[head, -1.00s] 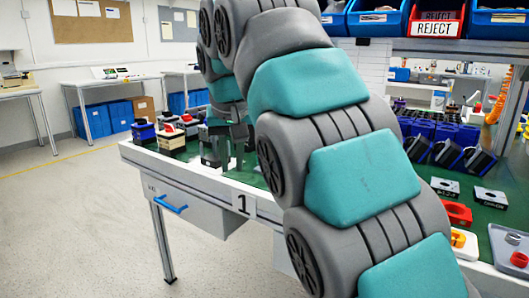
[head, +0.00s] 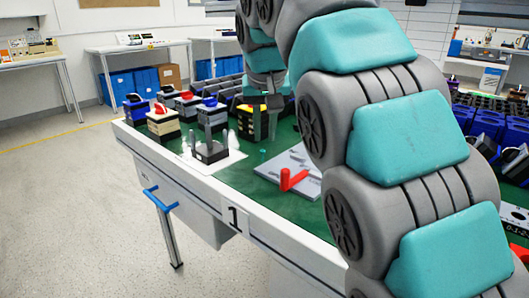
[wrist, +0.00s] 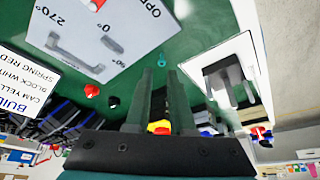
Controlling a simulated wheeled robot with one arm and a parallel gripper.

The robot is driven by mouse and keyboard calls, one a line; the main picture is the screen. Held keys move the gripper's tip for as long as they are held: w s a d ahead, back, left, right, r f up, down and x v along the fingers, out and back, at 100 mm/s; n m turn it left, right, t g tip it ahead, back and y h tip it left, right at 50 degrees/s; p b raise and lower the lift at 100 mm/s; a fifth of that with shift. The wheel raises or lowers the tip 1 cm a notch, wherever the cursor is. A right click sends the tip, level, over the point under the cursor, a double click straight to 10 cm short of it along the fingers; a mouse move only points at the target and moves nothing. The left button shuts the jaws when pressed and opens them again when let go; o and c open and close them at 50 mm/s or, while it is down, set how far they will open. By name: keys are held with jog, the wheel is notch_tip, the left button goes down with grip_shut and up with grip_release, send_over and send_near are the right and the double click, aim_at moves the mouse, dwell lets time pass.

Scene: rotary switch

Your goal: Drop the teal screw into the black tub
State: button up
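The small teal screw (head: 263,152) stands on the green mat between the white sheet and the grey board. In the head view my gripper (head: 265,137) hangs over the bench near the screw, behind my arm. A low black holder with uprights (head: 210,153) stands on the white sheet, left of the screw. I cannot clearly pick out a black tub.
The grey board (head: 292,165) with a red handle (head: 291,180) lies right of the screw. Several switch blocks (head: 162,124) stand at the bench's left end. Dark bins line the back. Bare green mat surrounds the screw.

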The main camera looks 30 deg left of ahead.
aim_at(262, 151)
jog(key=shift+x, duration=2.95)
jog(key=shift+a+r, duration=0.1)
jog(key=shift+a, duration=0.05)
jog(key=shift+c, duration=0.3)
grip_shut()
